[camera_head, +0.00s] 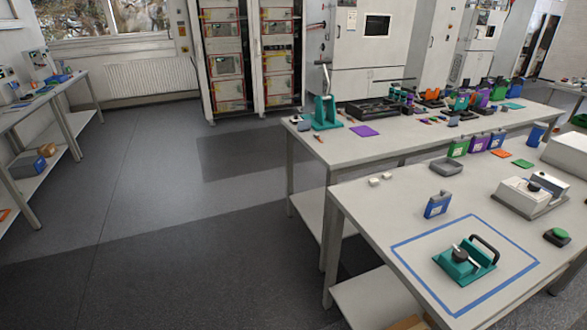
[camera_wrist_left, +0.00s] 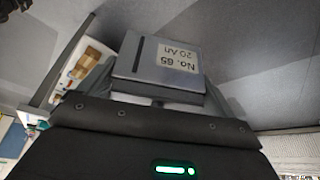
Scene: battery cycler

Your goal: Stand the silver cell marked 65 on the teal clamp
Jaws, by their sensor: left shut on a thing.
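The silver cell (camera_wrist_left: 158,65) fills the upper middle of the left wrist view, its label reading "No. 65 20 Ah" upside down in the picture. My left gripper (camera_wrist_left: 157,100) is shut on it and holds it clear of any surface, over the grey floor. The teal clamp (camera_head: 462,268), with a black handle and a dark knob, sits on the near table inside a blue tape square. Neither gripper shows in the head view, so the distance from the cell to the clamp cannot be told.
A blue cell (camera_head: 437,205) stands just behind the tape square (camera_head: 402,259). A grey tray (camera_head: 446,167), a white device (camera_head: 527,197) and a green button (camera_head: 558,236) are also on the near table. A cluttered second table (camera_head: 372,147) stands behind. Open floor lies left.

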